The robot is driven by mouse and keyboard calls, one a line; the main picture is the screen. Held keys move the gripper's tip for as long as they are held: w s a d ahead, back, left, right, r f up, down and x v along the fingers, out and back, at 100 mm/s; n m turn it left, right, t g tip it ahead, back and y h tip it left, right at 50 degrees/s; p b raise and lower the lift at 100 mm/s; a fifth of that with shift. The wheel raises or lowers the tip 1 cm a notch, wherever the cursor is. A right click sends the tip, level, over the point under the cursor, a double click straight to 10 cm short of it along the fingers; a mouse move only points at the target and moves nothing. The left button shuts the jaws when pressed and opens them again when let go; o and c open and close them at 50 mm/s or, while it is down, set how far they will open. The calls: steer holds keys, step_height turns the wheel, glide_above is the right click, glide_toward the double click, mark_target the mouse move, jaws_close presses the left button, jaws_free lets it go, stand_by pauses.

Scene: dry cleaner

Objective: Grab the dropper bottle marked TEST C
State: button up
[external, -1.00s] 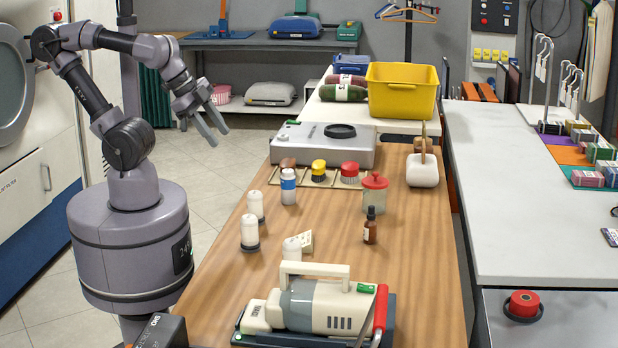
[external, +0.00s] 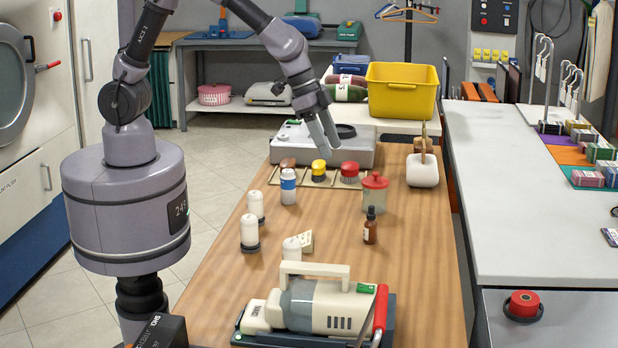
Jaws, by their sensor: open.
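A small brown dropper bottle (external: 370,227) with a dark cap and a pale label stands upright on the wooden table (external: 410,285), right of the middle. Its label is too small to read. My gripper (external: 325,143) is open and empty, with its fingers pointing down. In the picture it is above and left of the bottle, over the back of the table in front of the grey box-shaped machine. It is well apart from the bottle.
A red-lidded jar (external: 375,194) stands just behind the bottle. White bottles (external: 249,232) stand to the left. Brushes (external: 349,172) sit in a tray behind. A cream handheld machine (external: 315,305) fills the front. A white block-shaped item (external: 422,170) stands at back right. Bare wood lies right of the bottle.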

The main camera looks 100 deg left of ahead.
mark_target(371, 222)
steer(key=b+x, duration=0.1)
steer(key=x, duration=0.6)
steer(key=w+b+x, duration=0.1)
steer(key=b+x, duration=0.1)
steer(key=x, duration=0.6)
steer(key=b+x, duration=0.2)
steer(key=x, duration=0.6)
steer(key=shift+w+r, duration=0.4)
steer(key=shift+r, duration=0.05)
steer(key=shift+r, duration=0.1)
steer(key=shift+c, duration=0.2)
jaws_close()
